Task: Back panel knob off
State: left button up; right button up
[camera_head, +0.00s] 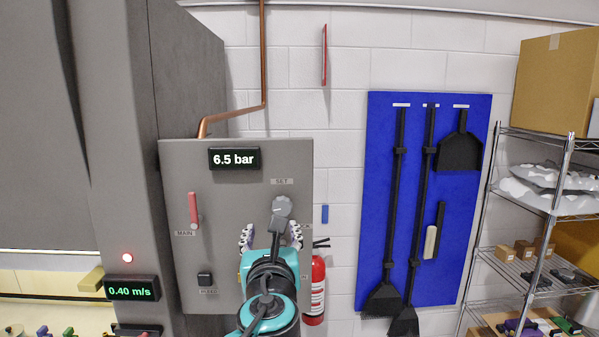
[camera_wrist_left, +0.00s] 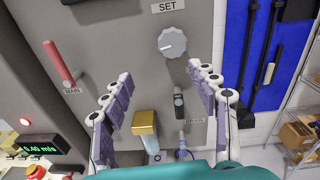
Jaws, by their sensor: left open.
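A grey panel (camera_head: 235,180) carries a round light-grey knob (camera_head: 282,204) under the label SET. In the left wrist view the knob (camera_wrist_left: 172,42) shows whole, with a pale pointer mark on its face. My left gripper (camera_head: 271,232) is in front of the panel, below the knob. In the left wrist view its fingers (camera_wrist_left: 159,74) are spread wide and empty, and the knob lies beyond the fingertips, nearer the right finger. No finger appears to touch the knob. My right gripper is in neither view.
A red MAIN lever (camera_head: 194,208) and a black button (camera_head: 205,279) are on the panel's left. A display (camera_head: 234,159) reads 6.5 bar. A gold block (camera_wrist_left: 145,122) and a dark fitting (camera_wrist_left: 179,105) sit lower. A fire extinguisher (camera_head: 316,290) stands right of the panel.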

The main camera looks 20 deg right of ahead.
aim_at(282, 209)
pick_arm(q)
jog(key=shift+m+h, duration=0.3)
jog(key=shift+m, duration=0.4)
jog(key=w+d, duration=0.1)
jog(key=w, duration=0.1)
jog(key=w+d+r+p, duration=0.1)
jog(key=w, duration=0.1)
jog(key=w+d+p, duration=0.1)
jog(key=w+d, duration=0.1)
jog(key=w, duration=0.1)
jog(key=shift+r, duration=0.4)
jog(key=shift+s, duration=0.1)
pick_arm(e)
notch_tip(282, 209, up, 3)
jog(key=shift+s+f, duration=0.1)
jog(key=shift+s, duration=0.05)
pick_arm(q)
jog(key=c, duration=1.2)
